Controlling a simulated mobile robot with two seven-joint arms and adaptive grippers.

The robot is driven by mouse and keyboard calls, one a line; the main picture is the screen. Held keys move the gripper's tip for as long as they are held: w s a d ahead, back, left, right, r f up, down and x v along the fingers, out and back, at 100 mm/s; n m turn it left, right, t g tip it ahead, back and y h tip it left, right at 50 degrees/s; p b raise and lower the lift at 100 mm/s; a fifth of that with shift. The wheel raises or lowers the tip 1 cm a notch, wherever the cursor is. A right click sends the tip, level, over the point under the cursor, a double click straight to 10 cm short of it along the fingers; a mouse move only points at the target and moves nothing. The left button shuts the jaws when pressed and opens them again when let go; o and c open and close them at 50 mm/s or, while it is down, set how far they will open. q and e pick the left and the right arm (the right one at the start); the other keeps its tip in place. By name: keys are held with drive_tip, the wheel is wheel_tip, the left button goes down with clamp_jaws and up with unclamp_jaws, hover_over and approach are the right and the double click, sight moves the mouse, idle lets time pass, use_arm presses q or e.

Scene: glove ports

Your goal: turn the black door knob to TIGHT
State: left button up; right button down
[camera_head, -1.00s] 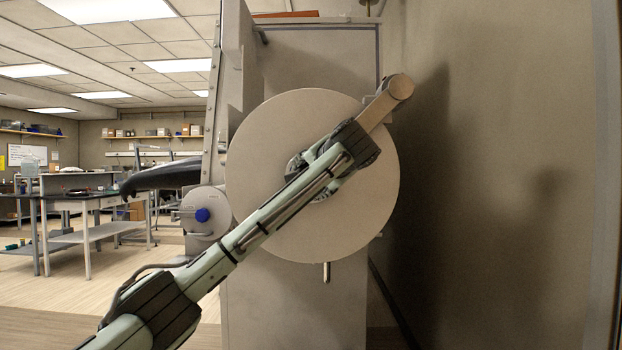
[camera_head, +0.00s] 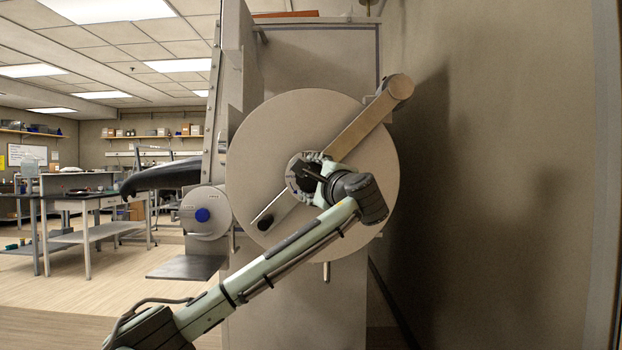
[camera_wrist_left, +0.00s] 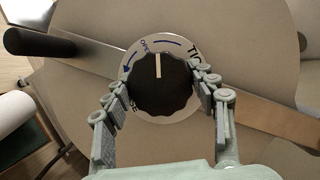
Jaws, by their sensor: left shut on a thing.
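The black door knob (camera_wrist_left: 162,84) sits at the middle of a large round pale door (camera_head: 255,150). In the left wrist view it has a scalloped edge and a white pointer line directed to the top of the picture. A white label ring (camera_wrist_left: 172,45) surrounds it, with "TIG" readable at upper right and "SE" at lower left; the fingers cover part of the lettering. My left gripper (camera_wrist_left: 160,92) is shut on the knob, with fingers on both sides; it also shows in front of the door centre in the head view (camera_head: 312,178). My right gripper is not in view.
A tan bar (camera_head: 362,122) crosses the door diagonally, with a black handle (camera_head: 265,222) at its lower left end. A smaller round door with a blue knob (camera_head: 202,215) is at left, above a grey shelf (camera_head: 187,268). A plain wall (camera_head: 500,180) stands close at right.

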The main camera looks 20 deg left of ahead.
use_arm(q)
drive_tip(key=m+t, duration=0.1)
drive_tip(key=m, duration=0.2)
drive_tip(key=m+t, duration=0.1)
drive_tip(key=m, duration=0.3)
drive_tip(key=shift+m+t+h, duration=0.3)
drive_tip(key=shift+t, duration=0.1)
drive_tip(key=m+t+h, duration=0.1)
drive_tip(key=m, duration=0.2)
drive_tip(key=m+t+h, duration=0.1)
drive_tip(key=m, duration=0.2)
drive_tip(key=m+t+h, duration=0.1)
drive_tip(key=m, duration=0.2)
drive_tip(key=shift+h, duration=0.3)
drive_tip(key=shift+m, duration=0.3)
drive_tip(key=o, duration=1.2)
drive_tip(key=v, duration=1.2)
drive_tip(key=shift+a+f, duration=0.1)
